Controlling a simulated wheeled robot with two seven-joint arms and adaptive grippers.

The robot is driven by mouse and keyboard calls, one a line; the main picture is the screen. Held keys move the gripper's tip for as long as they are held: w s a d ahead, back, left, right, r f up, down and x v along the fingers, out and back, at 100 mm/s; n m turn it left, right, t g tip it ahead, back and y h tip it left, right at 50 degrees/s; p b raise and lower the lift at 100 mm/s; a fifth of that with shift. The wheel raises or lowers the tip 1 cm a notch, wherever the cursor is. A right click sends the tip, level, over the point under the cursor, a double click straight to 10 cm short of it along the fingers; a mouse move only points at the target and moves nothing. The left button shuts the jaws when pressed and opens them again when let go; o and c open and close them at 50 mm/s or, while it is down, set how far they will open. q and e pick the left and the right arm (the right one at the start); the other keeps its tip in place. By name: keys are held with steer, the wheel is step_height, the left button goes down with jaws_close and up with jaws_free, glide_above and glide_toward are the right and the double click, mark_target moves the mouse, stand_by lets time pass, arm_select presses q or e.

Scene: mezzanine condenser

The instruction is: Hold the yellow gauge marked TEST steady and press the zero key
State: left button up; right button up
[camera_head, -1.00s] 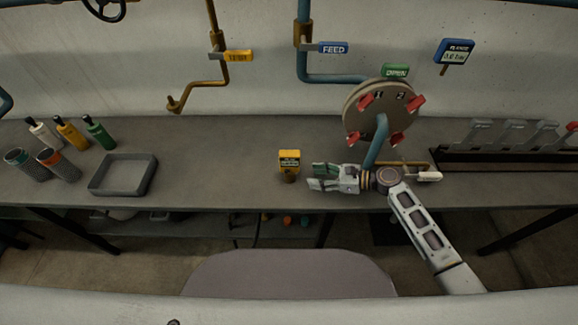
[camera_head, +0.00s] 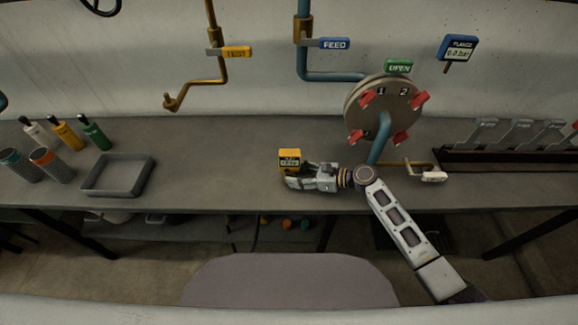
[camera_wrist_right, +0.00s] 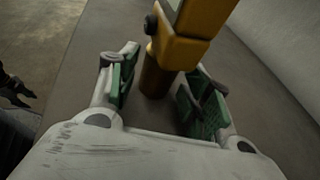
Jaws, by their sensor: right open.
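The yellow gauge (camera_head: 289,157) stands upright near the front of the grey bench in the head view; its small display and lettering are too small to read. My right gripper (camera_head: 293,177) is open at the gauge's lower part. In the right wrist view the gauge's yellow body (camera_wrist_right: 187,38) and brown stem (camera_wrist_right: 156,76) rise between the green-padded fingers of the right gripper (camera_wrist_right: 160,92), with gaps on both sides. A small black round part (camera_wrist_right: 151,24) sticks out of the gauge's side. I cannot make out the zero key. My left gripper is not in view.
A disc with red levers (camera_head: 386,104) stands behind my right arm. A rack (camera_head: 490,158) is at right. Pipes tagged FEED (camera_head: 334,43) and TEST (camera_head: 236,52) hang on the wall.

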steer(key=shift+x, duration=0.8)
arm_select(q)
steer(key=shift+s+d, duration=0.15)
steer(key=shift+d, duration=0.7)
arm_select(e)
steer(key=shift+a, duration=0.1)
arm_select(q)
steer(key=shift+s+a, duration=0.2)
arm_select(e)
steer(key=c, duration=0.6)
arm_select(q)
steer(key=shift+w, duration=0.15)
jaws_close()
arm_select(e)
steer(key=shift+f, duration=0.1)
stand_by(0.4)
